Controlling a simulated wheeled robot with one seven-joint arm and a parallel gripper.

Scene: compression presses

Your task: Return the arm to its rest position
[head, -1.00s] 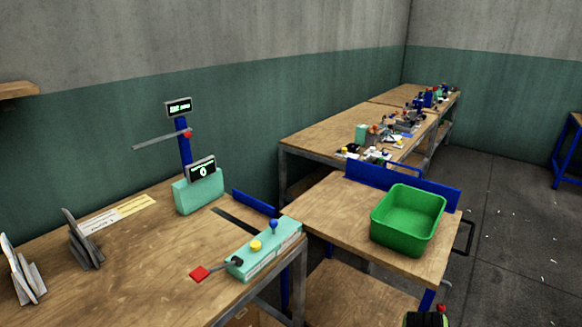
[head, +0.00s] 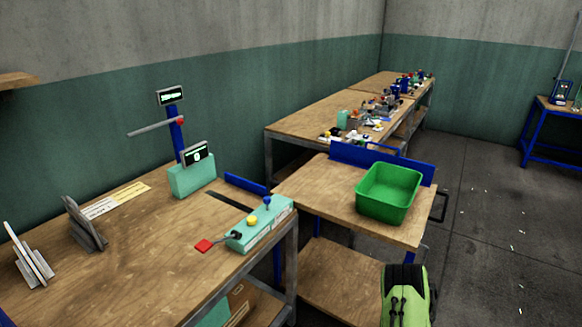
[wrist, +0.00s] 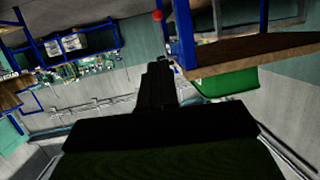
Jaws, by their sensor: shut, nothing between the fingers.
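My gripper (wrist: 158,70) shows as a dark shape in the middle of the wrist view, its fingers together with nothing between them. It stands apart from the benches, with open space around its tip. In the head view only a green and black part of my arm (head: 405,292) shows at the bottom right, beside the cart with the green bin. The gripper itself cannot be made out there.
A green bin (head: 390,190) stands on a wooden cart (head: 310,200). Left of it is a workbench (head: 150,245) with a teal press control box (head: 262,223) and a red-tipped lever. The wrist view also shows the green bin (wrist: 228,82).

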